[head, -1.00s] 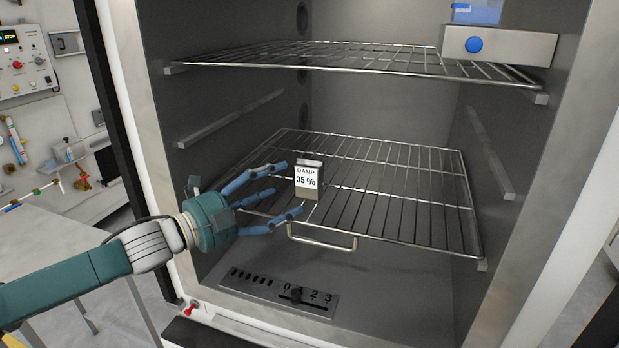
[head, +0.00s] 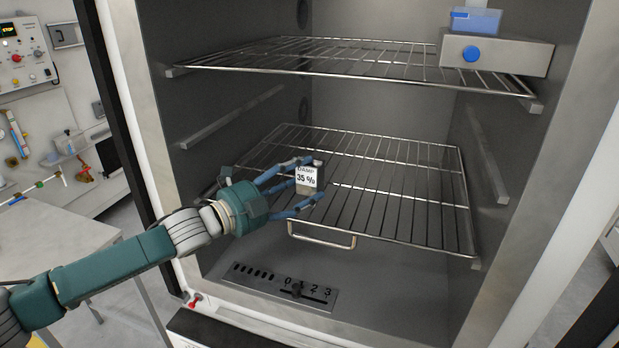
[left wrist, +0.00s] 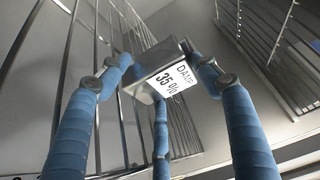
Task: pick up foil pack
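A small silvery pack (head: 318,178) with a white label reading "DAMP 35 %" stands on the lower wire shelf (head: 400,205), near its front left. It is the only thing in view that fits the foil pack. My left gripper (head: 306,182) reaches in from the left with its blue fingers spread around the pack. In the left wrist view the pack (left wrist: 160,72) is between the fingertips, with a finger on each side and one below. I cannot tell whether any fingertip touches it. My right gripper is not in view.
The upper wire shelf (head: 340,60) holds a grey box with a blue knob (head: 505,53) and a blue container (head: 475,20). Chamber walls stand at both sides. A slider panel (head: 285,285) lies below the lower shelf. The lower shelf's right side is clear.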

